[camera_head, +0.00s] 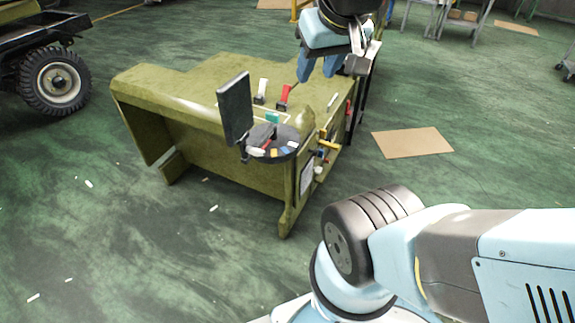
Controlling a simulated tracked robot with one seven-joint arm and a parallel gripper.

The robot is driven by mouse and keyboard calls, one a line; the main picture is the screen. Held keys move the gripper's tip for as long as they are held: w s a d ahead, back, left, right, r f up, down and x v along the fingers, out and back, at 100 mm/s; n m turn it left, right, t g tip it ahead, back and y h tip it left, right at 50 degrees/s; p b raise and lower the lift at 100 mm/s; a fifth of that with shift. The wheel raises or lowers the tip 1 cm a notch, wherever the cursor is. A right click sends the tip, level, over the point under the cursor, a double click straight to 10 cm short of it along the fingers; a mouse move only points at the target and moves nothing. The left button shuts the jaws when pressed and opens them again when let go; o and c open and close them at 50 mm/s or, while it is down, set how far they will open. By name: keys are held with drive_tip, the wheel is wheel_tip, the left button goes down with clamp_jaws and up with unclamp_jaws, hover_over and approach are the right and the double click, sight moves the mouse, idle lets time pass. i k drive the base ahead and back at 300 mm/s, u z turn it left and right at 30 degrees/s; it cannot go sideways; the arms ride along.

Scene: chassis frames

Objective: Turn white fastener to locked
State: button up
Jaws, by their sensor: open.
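An olive-green chassis frame (185,100) stands on the floor. On its top a white upright lever-like fastener (263,86) sits on a dark base, left of a red one (284,94). Whether the white one is locked is too small to tell. My gripper (317,74) is open with blue fingers pointing down, above the frame's far right part. It is to the right of the white fastener and appears apart from it. Nothing shows between the fingers.
A dark upright panel (235,108) and a round black tray (273,155) with small coloured parts are at the frame's front. Coloured fittings (326,145) stick out on its right side. A brown sheet (412,142) lies on open floor to the right. A vehicle wheel (55,82) is at left.

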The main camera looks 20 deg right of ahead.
sight(317, 171)
drive_tip(key=u, duration=1.75)
drive_tip(key=k, duration=0.9)
drive_tip(key=z, duration=0.05)
drive_tip(key=i, duration=0.1)
drive_tip(key=z, duration=1.85)
drive_tip(key=i, duration=0.95)
drive_tip(key=u, duration=0.05)
